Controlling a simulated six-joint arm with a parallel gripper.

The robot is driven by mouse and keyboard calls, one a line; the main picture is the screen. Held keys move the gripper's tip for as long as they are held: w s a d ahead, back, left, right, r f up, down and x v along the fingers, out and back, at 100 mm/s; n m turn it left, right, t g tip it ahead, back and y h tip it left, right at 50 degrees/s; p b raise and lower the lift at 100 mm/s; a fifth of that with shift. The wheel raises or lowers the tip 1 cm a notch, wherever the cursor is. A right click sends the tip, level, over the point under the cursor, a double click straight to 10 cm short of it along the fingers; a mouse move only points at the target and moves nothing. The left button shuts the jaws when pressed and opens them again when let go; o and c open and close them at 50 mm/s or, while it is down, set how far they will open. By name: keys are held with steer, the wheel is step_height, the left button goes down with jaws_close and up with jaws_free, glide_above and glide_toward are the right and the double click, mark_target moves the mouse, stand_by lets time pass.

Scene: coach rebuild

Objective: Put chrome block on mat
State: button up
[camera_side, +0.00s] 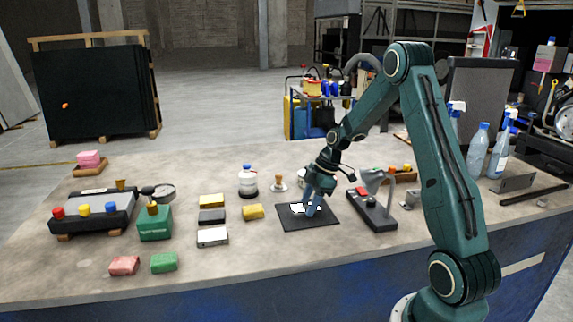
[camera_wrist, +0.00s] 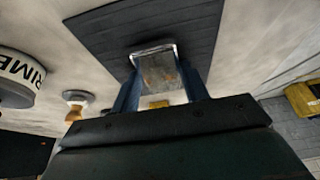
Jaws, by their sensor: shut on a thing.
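The chrome block (camera_side: 298,208) is at the dark mat (camera_side: 322,224), within its outline in the side view. My gripper (camera_side: 311,207) points down there and is shut on the block. In the wrist view the shiny chrome block (camera_wrist: 160,70) sits between the two blue fingers of my gripper (camera_wrist: 160,88), with the dark ribbed mat (camera_wrist: 110,28) beyond it and a dark shadow close around its far end. I cannot tell whether the block touches the mat. The fingers partly hide the block in the side view.
A black stand with a lamp-like arm (camera_side: 372,212) is close to the mat's right. A yellow block (camera_side: 253,211), a wooden-knobbed stamp (camera_side: 279,184) and a white bottle (camera_side: 248,182) are to the left and behind. The bench in front of the mat is clear.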

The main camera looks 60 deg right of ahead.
steer(key=shift+f, duration=0.1)
steer(key=o, duration=1.2)
steer(key=v, duration=1.2)
steer(key=shift+a, duration=0.1)
